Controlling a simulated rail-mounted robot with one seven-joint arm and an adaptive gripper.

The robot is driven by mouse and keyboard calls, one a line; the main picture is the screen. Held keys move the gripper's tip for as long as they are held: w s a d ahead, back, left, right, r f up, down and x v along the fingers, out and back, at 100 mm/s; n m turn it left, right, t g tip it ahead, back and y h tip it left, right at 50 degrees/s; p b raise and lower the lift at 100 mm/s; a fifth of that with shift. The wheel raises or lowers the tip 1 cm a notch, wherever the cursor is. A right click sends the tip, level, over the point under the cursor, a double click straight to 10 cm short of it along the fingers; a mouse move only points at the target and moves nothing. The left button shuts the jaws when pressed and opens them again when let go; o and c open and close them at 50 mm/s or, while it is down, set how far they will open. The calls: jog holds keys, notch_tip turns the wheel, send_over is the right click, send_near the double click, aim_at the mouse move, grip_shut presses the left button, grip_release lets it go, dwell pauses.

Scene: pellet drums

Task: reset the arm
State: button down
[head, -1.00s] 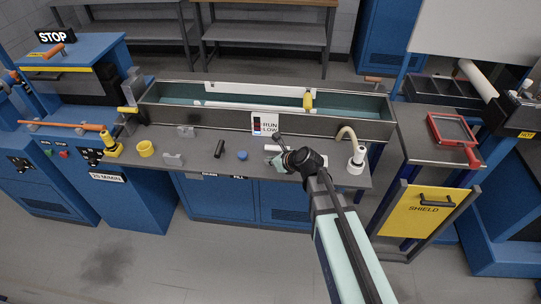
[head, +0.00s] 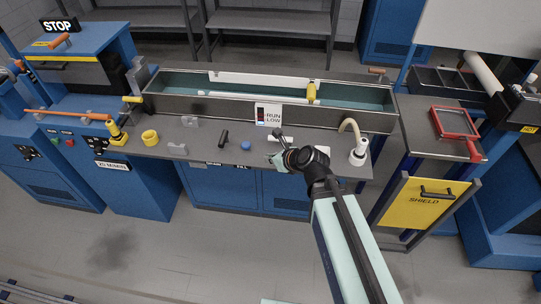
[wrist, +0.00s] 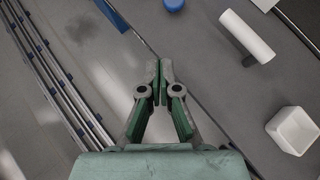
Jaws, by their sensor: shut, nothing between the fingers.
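My gripper (wrist: 159,74) is shut and empty in the wrist view, its fingertips together above the front edge of the grey bench. In the head view my gripper (head: 274,160) is small and partly hidden by my wrist, at the front of the bench, right of centre. Nothing is held between the fingers.
In the wrist view a white cylinder (wrist: 246,36), a white square cup (wrist: 292,130) and a blue knob (wrist: 173,4) lie right of the gripper. In the head view a long trough (head: 220,108), a yellow ring (head: 150,137) and a white bottle (head: 358,155) are on the bench.

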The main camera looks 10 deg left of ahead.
dwell(0.4)
jog(key=s+d+f+n+g+h+b, duration=0.1)
jog(key=s+d+f+n+g+h, duration=0.1)
jog(key=s+d+f+n, duration=0.45)
jog(key=s+d+f+n+g+h+b, duration=0.1)
jog(key=s+d+f+n+g+h, duration=0.2)
jog(key=f+n, duration=0.6)
jog(key=s+d+f+n+g+h+b, duration=0.1)
jog(key=s+d+f+n+g, duration=0.1)
jog(key=s+d+f+n, duration=0.55)
jog(key=s+d+f+n+g+h+b, duration=0.1)
jog(key=s+d+f+g+b, duration=0.1)
jog(key=s+f, duration=0.7)
jog(key=s+d+f+n+g+h+b, duration=0.1)
jog(key=s+d+f+g+b, duration=0.1)
jog(key=s+d+f+g, duration=0.2)
jog(key=s+d+f, duration=0.3)
jog(key=s+f, duration=0.3)
jog(key=s, duration=0.2)
jog(key=shift+d+n, duration=0.25)
jog(key=shift+n, duration=0.05)
